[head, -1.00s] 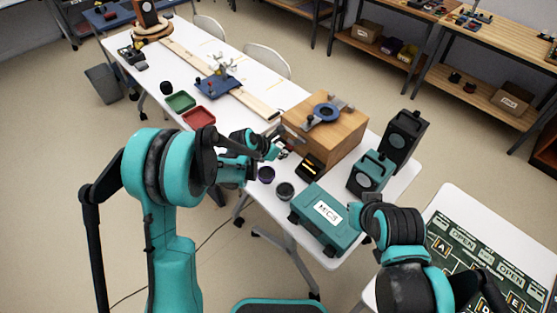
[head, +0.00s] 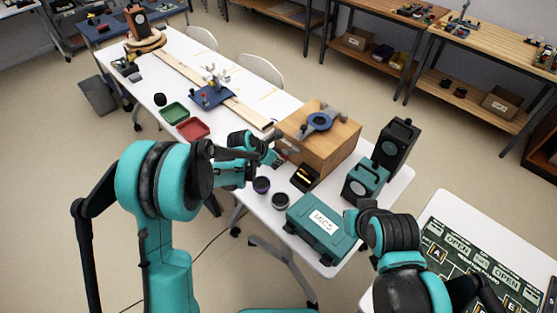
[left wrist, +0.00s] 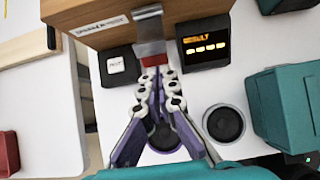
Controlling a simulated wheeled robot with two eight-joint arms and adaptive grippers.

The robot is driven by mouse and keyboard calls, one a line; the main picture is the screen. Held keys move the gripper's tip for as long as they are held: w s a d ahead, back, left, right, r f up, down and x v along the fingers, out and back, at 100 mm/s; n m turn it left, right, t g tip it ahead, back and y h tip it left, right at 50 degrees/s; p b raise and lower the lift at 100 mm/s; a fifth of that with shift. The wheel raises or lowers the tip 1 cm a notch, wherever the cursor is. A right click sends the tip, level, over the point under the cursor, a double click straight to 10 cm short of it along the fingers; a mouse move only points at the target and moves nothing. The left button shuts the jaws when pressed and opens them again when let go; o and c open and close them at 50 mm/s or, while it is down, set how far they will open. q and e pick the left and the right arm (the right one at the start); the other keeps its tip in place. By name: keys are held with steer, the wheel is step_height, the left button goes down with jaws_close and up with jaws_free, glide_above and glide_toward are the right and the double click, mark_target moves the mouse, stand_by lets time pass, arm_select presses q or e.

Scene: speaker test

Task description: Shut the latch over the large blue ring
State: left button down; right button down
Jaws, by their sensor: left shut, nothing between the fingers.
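The large blue ring (head: 320,121) lies on top of a wooden box (head: 338,138) in the head view. Grey latch-like parts (head: 338,106) show beside the ring; their exact position is too small to tell. My left gripper (head: 279,158) is low at the box's front left side, apart from the ring. In the left wrist view my left gripper (left wrist: 158,78) is shut and empty. Its tips are just below a grey metal strip (left wrist: 149,28) with a red end on the box front; I cannot tell whether they touch. The ring is outside that view. My right gripper is not in view.
A result display (left wrist: 204,45) and a small button block (left wrist: 117,65) flank the fingers. Dark round pots (head: 280,200), a teal case (head: 320,225) and speakers (head: 396,144) crowd the table's near right part. Red (head: 193,130) and green trays lie left.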

mark_target(285, 153)
arm_select(q)
steer(key=shift+r, duration=0.2)
steer(key=shift+w+d+r+g+y+p, duration=0.15)
steer(key=shift+r+g+y+p, duration=0.2)
steer(key=shift+r+p, duration=0.25)
steer(key=shift+w+d+r+g+y+p, duration=0.15)
steer(key=shift+r+g+y+p, duration=0.25)
steer(key=shift+p, duration=0.25)
steer(key=shift+w+d+r+p, duration=0.25)
steer(key=shift+r, duration=0.25)
steer(key=shift+w+d+r+p, duration=0.2)
steer(key=shift+r+p, duration=0.05)
steer(key=shift+r, duration=0.2)
steer(key=shift+w+d+r, duration=0.45)
steer(key=shift+r, duration=0.1)
steer(key=shift+r+p, duration=0.65)
steer(key=shift+r, duration=0.15)
steer(key=shift+a, duration=0.15)
